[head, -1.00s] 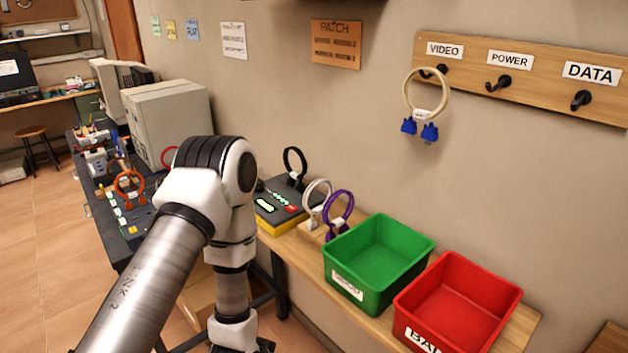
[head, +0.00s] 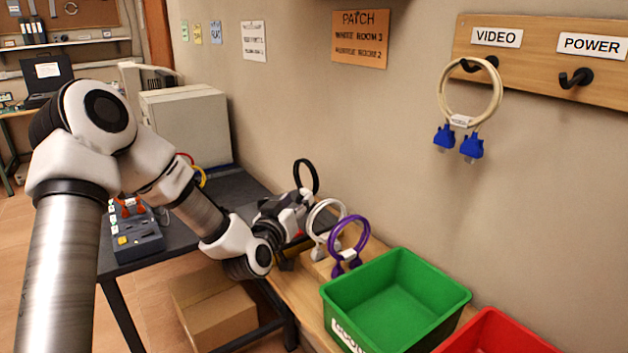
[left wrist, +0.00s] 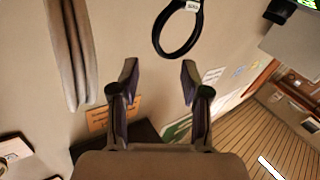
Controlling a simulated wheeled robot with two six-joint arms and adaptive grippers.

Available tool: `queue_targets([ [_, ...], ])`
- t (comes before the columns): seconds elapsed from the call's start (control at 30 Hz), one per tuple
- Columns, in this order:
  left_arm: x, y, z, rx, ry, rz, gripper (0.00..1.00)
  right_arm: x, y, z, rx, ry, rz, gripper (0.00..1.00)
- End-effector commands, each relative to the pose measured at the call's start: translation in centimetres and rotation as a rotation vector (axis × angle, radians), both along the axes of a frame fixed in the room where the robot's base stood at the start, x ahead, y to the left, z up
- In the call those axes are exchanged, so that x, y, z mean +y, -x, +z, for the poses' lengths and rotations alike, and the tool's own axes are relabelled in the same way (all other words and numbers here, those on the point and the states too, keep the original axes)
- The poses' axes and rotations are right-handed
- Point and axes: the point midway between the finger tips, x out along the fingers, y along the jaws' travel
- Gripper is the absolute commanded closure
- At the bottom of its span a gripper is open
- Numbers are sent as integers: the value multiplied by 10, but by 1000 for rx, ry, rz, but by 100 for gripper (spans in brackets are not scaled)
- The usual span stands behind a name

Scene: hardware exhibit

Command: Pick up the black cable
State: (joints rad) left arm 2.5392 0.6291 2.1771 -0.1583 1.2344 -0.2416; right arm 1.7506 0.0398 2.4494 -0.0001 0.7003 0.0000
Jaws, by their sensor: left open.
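The black cable (head: 317,180) is a coiled loop standing upright near the wall, behind the white cable. In the left wrist view the black cable (left wrist: 158,36) is a ring with a small white label, at the top just beyond the fingertips. My left gripper (head: 299,202) is beside the lower part of the loop in the head view, hiding its base. In the left wrist view my left gripper (left wrist: 159,73) has its fingers spread, with nothing between them. My right gripper is out of view.
A white cable (head: 327,201) and a purple cable (head: 366,236) stand close to the gripper. A green bin (head: 395,305) and a red bin (head: 495,335) sit on the bench to the right. A cream cable (head: 499,88) with blue connectors hangs on the VIDEO hook.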

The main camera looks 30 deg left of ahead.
Motion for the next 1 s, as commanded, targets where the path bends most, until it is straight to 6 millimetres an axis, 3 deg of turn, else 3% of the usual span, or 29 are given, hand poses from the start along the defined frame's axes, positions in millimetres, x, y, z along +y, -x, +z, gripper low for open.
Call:
queue_targets([
  [0.7, 23, -111, 1, 3, -4, -1, 53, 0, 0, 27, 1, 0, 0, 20],
  [0.97, 24, -117, -1, 3, 1, -2, 53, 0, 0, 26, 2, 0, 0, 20],
  [1.0, 24, -117, -1, 3, 1, -2, 68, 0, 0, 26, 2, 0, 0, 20],
])
